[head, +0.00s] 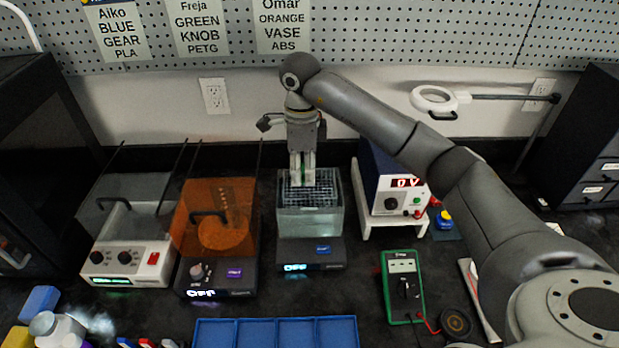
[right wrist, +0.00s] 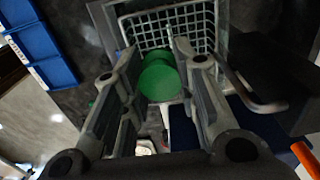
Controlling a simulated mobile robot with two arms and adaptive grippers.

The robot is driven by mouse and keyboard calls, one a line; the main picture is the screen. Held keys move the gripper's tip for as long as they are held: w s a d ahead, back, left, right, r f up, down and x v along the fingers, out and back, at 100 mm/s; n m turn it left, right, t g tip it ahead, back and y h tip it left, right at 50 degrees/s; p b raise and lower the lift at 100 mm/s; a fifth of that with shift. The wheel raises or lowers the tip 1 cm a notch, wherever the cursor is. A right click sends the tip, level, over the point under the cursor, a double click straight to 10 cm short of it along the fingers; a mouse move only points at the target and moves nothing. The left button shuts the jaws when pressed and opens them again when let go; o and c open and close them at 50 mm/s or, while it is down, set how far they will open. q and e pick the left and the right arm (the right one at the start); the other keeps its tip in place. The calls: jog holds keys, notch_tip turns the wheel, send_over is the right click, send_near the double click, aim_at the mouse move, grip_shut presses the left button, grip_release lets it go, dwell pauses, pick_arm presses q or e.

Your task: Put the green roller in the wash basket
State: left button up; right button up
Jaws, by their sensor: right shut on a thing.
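The green roller (right wrist: 160,78) is between the fingers of my right gripper (right wrist: 158,85), seen end-on in the right wrist view. In the head view only a sliver of green shows between the fingers of the right gripper (head: 302,178). The wash basket (right wrist: 150,24) is a pale wire grid in the right wrist view, just beyond the roller. In the head view the basket (head: 318,194) sits in the top of a clear tank. My right gripper points down over the basket. I cannot tell whether the roller touches the basket. My left gripper is not in view.
The clear tank (head: 310,222) stands on a dark base reading OFF. An orange-covered unit (head: 215,215) and a white unit (head: 128,268) are to its left. A power supply (head: 392,185) and green multimeter (head: 402,285) are to its right. A blue tray (head: 275,333) lies in front.

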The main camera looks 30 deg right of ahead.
aim_at(309, 192)
jog(key=shift+w+d+f, duration=0.15)
jog(key=shift+d+f, duration=0.25)
jog(key=shift+f, duration=0.1)
jog(key=shift+w+d+f, duration=0.15)
jog(key=shift+d+f, duration=0.25)
jog(key=shift+f, duration=0.1)
jog(key=f+p, duration=0.2)
jog(key=f, duration=0.1)
jog(key=shift+d, duration=0.2)
jog(key=shift+f, duration=0.35)
jog(key=shift+f, duration=0.1)
jog(key=o, duration=0.8)
